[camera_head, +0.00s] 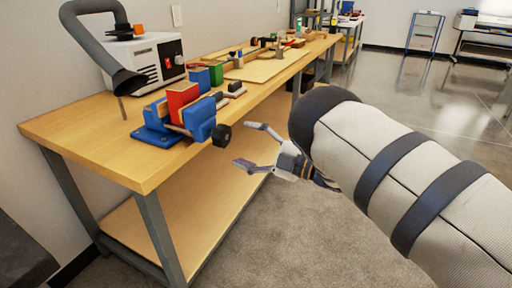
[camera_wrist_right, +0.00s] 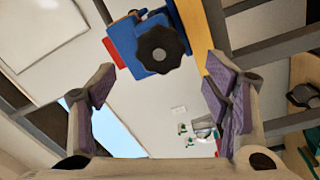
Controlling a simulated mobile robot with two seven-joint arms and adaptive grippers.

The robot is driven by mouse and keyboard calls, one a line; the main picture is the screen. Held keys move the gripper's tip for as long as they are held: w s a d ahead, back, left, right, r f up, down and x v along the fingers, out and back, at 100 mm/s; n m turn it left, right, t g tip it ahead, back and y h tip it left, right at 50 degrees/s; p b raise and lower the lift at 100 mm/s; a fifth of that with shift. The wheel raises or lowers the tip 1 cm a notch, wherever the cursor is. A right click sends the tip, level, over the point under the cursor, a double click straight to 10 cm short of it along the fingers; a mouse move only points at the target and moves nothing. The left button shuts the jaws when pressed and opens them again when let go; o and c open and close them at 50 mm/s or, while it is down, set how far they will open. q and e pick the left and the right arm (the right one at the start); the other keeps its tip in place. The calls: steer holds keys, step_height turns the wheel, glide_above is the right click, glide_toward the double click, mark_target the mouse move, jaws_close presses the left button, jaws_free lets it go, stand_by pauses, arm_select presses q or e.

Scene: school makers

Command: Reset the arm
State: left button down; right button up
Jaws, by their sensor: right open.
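My right arm (camera_head: 400,185) comes in from the right in the head view, with a padded light sleeve and dark bands. My right gripper (camera_head: 255,146) is open and empty, in front of the workbench's front edge and just right of a blue vise (camera_head: 200,117). In the right wrist view my gripper's two fingers (camera_wrist_right: 165,98) stand wide apart with nothing between them. The vise's blue body and dark knob (camera_wrist_right: 160,47) show beyond the fingertips there. My left gripper is not in view.
The wooden workbench (camera_head: 75,125) has a lower shelf (camera_head: 215,205). A red block (camera_head: 182,100) is at the vise. A white machine (camera_head: 150,62) with a dark hose stands behind. Boards and small parts lie farther along. The floor (camera_head: 330,225) right of the bench is clear.

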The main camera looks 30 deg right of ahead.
steer(key=v, duration=0.3)
steer(key=shift+s+d, duration=0.2)
steer(key=shift+s, duration=0.15)
steer(key=s+d+f+m+g+h+p, duration=0.2)
steer(key=s+f+m+g+h, duration=0.1)
steer(key=s+f+m+h, duration=0.5)
steer(key=s+d+f+m+g+h+p, duration=0.25)
steer(key=s+f+m, duration=0.45)
steer(key=s+f, duration=0.45)
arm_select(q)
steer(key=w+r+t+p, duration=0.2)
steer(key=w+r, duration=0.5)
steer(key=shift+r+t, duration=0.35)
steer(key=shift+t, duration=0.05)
arm_select(e)
steer(key=s+a+m+g, duration=0.2)
steer(key=s+a+g, duration=0.1)
steer(key=s, duration=0.7)
steer(key=s+a+m+g, duration=0.2)
steer(key=s+g, duration=0.3)
steer(key=s, duration=0.6)
steer(key=s+a+m+g, duration=0.2)
steer(key=s+a+g, duration=0.1)
steer(key=s, duration=0.8)
steer(key=shift+a+f+g+h, duration=0.3)
steer(key=shift+g+h, duration=0.15)
steer(key=shift+g, duration=0.1)
